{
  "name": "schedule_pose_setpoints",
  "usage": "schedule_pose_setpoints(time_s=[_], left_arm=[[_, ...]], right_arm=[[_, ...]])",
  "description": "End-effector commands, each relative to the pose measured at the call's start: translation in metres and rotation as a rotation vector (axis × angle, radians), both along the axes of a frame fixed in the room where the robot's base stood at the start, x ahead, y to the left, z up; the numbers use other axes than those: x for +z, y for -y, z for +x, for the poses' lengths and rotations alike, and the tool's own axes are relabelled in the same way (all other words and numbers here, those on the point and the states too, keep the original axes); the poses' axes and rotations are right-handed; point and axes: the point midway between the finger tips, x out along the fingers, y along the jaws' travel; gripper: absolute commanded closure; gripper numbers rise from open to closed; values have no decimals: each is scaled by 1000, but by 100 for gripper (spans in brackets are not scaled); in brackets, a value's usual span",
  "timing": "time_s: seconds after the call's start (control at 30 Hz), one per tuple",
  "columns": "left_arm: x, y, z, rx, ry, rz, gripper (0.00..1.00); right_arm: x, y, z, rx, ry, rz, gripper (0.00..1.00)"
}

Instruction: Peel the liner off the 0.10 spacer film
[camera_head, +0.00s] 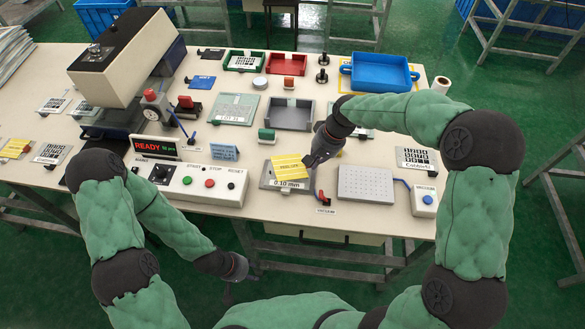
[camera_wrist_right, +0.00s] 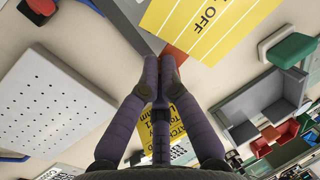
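The 0.10 mm spacer film (camera_head: 270,182) lies on the front middle of the table, with a yellow liner (camera_head: 291,165) over most of it. The liner also shows in the right wrist view (camera_wrist_right: 210,22), with "OFF" printed on it and a red tab (camera_wrist_right: 174,52) at its near edge. My right gripper (camera_head: 308,162) is at the liner's right edge. Its two fingers are close together at the red tab and look shut on it; the exact contact is partly hidden. My left gripper (camera_head: 240,268) hangs in front of the table edge, and its fingers cannot be made out.
A perforated grey plate (camera_head: 366,184) lies to the right, with a small red-handled valve (camera_head: 322,198) between. A control box (camera_head: 205,184) stands left. Behind are a grey tray (camera_head: 290,113), a green-handled block (camera_head: 266,135) and a blue tray (camera_head: 380,72).

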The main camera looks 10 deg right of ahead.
Motion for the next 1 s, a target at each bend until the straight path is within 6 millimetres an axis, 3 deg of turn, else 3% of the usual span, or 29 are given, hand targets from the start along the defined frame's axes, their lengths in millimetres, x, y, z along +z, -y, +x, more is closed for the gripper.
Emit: schedule_pose_setpoints(time_s=[1.0], left_arm=[[46, 0, 0, 0, 0, 0, 60]], right_arm=[[55, 0, 0, 0, 1, 0, 100]])
